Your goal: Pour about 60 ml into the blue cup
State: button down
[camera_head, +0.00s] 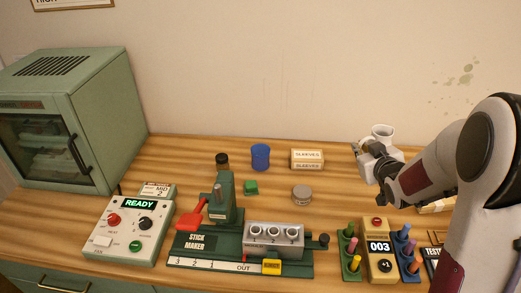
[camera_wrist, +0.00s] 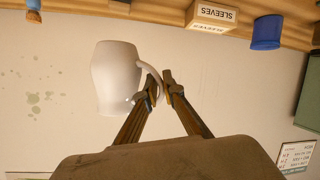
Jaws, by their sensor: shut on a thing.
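The blue cup (camera_head: 260,157) stands upright on the table near the wall, left of the sleeves box. It also shows at the top right of the wrist view (camera_wrist: 266,32), which is upside down. A white jug (camera_head: 382,132) is in the air at the right. In the wrist view its body (camera_wrist: 116,78) and handle are clear. My gripper (camera_wrist: 160,82) is shut on the jug's handle. The jug looks roughly upright and well to the right of the cup. What is inside the jug and the cup is hidden.
The sleeves box (camera_head: 307,159) lies between cup and jug. A counter reading 003 (camera_head: 379,245) sits front right. The air between jug and cup looks clear.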

jog(key=a+r+y, duration=0.1)
jog(key=a+r, duration=0.1)
jog(key=a, duration=2.1)
jog(key=a+r+n+y, duration=0.1)
jog(key=a+r, duration=0.2)
jog(key=a, duration=2)
jog(key=shift+r, duration=0.35)
jog(key=shift+d+g+y, duration=0.15)
jog(key=shift+g+y, duration=0.25)
